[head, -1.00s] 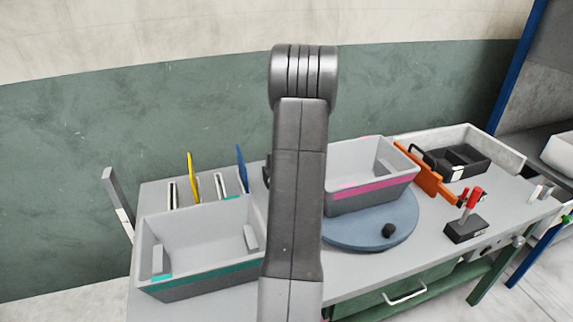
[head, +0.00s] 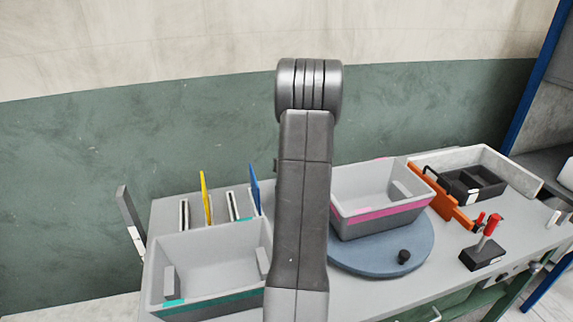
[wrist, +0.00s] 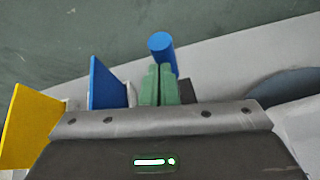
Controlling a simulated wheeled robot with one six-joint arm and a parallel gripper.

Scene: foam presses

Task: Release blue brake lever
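In the wrist view, the blue brake lever (wrist: 161,45) shows as a round-ended blue handle just beyond the green fingertips of my gripper (wrist: 158,75). Its lower part runs down behind the right finger. The two fingers are close together with only a thin gap and nothing seen between them. I cannot tell whether they touch the lever. In the head view, my arm hides both the gripper and the lever.
A blue upright plate (wrist: 107,84) and a yellow plate (wrist: 28,122) stand left of the fingers. On the bench are a teal-striped bin (head: 210,255), a pink-striped bin (head: 385,222) on a blue-grey turntable (head: 365,262), and a red-handled joystick box (head: 484,256).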

